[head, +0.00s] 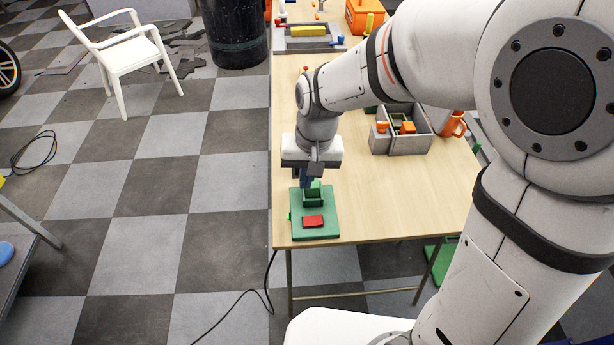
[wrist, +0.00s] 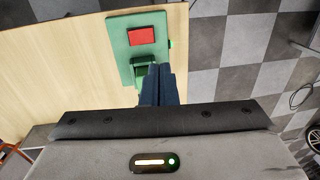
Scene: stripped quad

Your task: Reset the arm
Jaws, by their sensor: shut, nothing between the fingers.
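My gripper (head: 308,181) points down over the near left corner of the wooden table, above a green board (head: 328,233). In the wrist view my gripper (wrist: 160,70) shows its dark blue fingers together, with nothing between them. The fingertips are at or just above a small green holder (head: 312,199) on the board; I cannot tell whether they touch it. A red block (head: 313,221) lies on the board on the near side of the holder. It also shows in the wrist view (wrist: 141,36).
The wooden table (head: 390,205) is bare right of the board. Farther back stand a grey bin (head: 408,144) with small items, an orange mug (head: 453,124) and a grey tray (head: 306,45). A white chair (head: 130,55) and a black barrel (head: 235,35) stand on the checkered floor to the left.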

